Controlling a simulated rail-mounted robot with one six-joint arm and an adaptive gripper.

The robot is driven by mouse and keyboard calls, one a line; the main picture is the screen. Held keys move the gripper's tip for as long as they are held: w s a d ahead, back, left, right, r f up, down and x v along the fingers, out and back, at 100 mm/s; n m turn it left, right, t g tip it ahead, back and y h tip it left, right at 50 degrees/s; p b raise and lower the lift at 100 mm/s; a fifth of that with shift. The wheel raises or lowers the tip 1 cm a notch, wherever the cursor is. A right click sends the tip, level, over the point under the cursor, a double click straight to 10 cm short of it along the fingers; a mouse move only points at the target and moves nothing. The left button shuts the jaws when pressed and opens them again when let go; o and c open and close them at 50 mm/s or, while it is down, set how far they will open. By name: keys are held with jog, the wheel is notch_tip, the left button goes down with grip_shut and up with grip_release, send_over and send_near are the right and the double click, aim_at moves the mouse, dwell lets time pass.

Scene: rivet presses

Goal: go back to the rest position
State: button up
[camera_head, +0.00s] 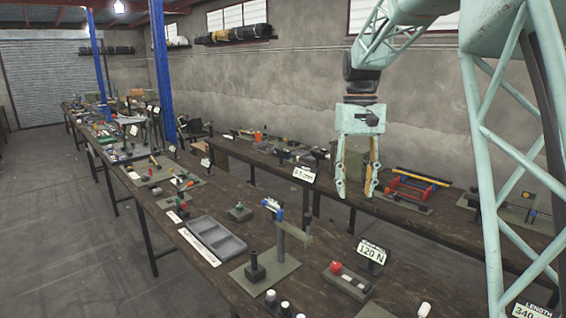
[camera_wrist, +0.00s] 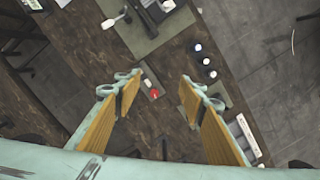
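My gripper (camera_head: 357,190) hangs from my pale green arm, fingers pointing down, in the right half of the head view. Its two fingers stand apart with nothing between them. In the wrist view my gripper (camera_wrist: 152,98) shows two fingers with orange-brown inner pads, spread wide and empty. It is in the air above the benches, and I see it touching nothing. No rest position is marked in either view.
A long workbench (camera_head: 300,278) holds a grey tray (camera_head: 213,238), a press on a green plate (camera_head: 264,272) and a "120 N" sign (camera_head: 371,251). A red rack (camera_head: 416,186) stands on the bench behind. Blue posts (camera_head: 163,75) rise at left. The left floor is free.

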jog(key=s+r+t+b, duration=0.1)
jog(key=s+r, duration=0.3)
jog(key=s, duration=0.9)
jog(key=s+r+t+b, duration=0.15)
jog(key=s+r, duration=0.25)
jog(key=s, duration=0.9)
jog(key=s+f+t, duration=0.1)
jog(key=s+f, duration=0.2)
jog(key=s, duration=0.5)
jog(key=s+f+b, duration=0.1)
jog(key=s+f, duration=0.1)
jog(key=s, duration=0.5)
jog(key=s+f+t, duration=0.1)
jog(key=s+f, duration=0.2)
jog(key=s, duration=0.5)
jog(key=shift+s+f+t, duration=0.3)
jog(key=shift+f+t, duration=0.05)
dwell(2.1)
